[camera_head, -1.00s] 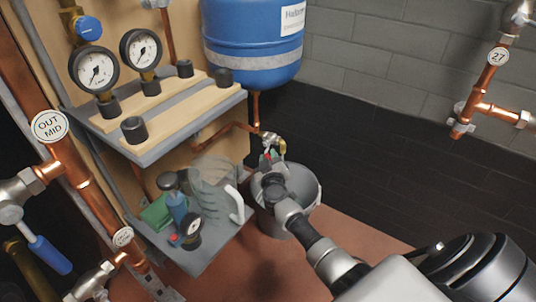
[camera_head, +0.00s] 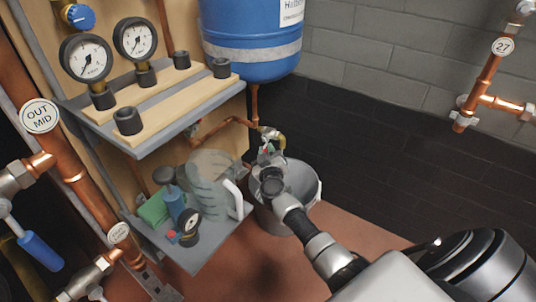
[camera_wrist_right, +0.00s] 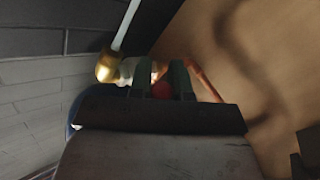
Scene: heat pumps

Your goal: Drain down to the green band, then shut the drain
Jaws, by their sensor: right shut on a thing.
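The drain valve (camera_head: 270,136) has a brass body and sits on a copper pipe below the blue tank (camera_head: 251,40). My right gripper (camera_head: 268,156) is at the valve, above the grey bucket (camera_head: 309,190). In the right wrist view its two dark fingers (camera_wrist_right: 161,82) are shut on a red handle (camera_wrist_right: 162,91). A brass outlet (camera_wrist_right: 106,67) shows beside them, with a pale straight streak (camera_wrist_right: 127,25) like running water leaving it. My left gripper is out of view.
A lower shelf (camera_head: 200,258) holds a clear jug (camera_head: 211,178), a blue bottle (camera_head: 173,203), a green block (camera_head: 153,209) and a small gauge (camera_head: 188,222). Copper pipes with tags run at left and upper right (camera_head: 484,85). The floor (camera_head: 285,265) right of the shelf is clear.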

